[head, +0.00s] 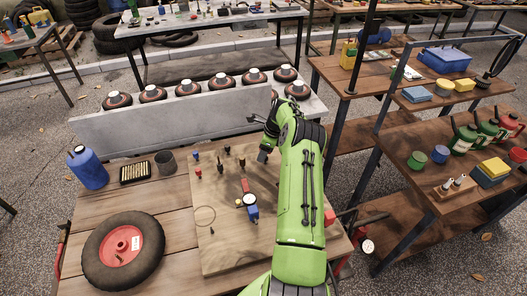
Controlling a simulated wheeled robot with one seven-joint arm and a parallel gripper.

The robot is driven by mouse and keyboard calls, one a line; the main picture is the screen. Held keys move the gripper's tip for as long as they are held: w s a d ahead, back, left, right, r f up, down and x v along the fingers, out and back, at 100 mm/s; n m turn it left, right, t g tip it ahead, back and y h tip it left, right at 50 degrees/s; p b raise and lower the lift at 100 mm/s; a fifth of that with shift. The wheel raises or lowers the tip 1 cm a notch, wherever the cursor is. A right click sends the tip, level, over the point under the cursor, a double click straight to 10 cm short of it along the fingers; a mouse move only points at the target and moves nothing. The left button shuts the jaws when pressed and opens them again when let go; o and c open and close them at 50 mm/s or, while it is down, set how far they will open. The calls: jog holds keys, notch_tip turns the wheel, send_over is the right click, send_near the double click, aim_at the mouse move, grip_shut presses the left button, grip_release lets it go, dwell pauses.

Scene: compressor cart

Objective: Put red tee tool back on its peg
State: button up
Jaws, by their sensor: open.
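A light wooden board (225,240) lies on the brown plank bench. Several small coloured pieces stand on it, among them a red one (198,172) at the left and a dark red one (220,168) near the middle. Another small red-topped piece (242,162) stands close to my gripper. They are too small to tell which is the red tee tool, and I cannot make out its peg. My green arm hides the board's right side.
A gauge with a red and blue body (250,201) lies mid-board beside a thin wire ring (205,216). A wheel (123,250), blue jug (86,168), brass-filled tray (135,172) and dark cup (165,162) stand left. A grey ledge (180,125) with several domed pieces lies behind.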

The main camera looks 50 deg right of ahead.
jog(key=p+v, duration=0.1)
jog(key=v, duration=1.4)
jog(key=shift+r, duration=0.25)
jog(key=a+r+n+h, duration=0.1)
jog(key=a+r+n, duration=0.65)
jog(key=a, duration=0.35)
jog(key=a+r+n+h, duration=0.2)
jog(key=a+r+n, duration=0.5)
jog(key=a, duration=0.4)
jog(key=s+a+r+n+t, duration=0.1)
jog(key=s+a+r+n, duration=0.4)
jog(key=s+a+n, duration=0.55)
jog(key=s+a+f+n, duration=0.2)
jog(key=s+a, duration=0.1)
jog(key=s, duration=0.3)
jog(key=s+a+f+n+t+y, duration=0.1)
jog(key=s+a+f+n, duration=0.1)
jog(key=s, duration=0.4)
jog(key=shift+s+a+f+n+t, duration=0.15)
jog(key=shift+a+n+t, duration=0.2)
jog(key=shift+a, duration=0.55)
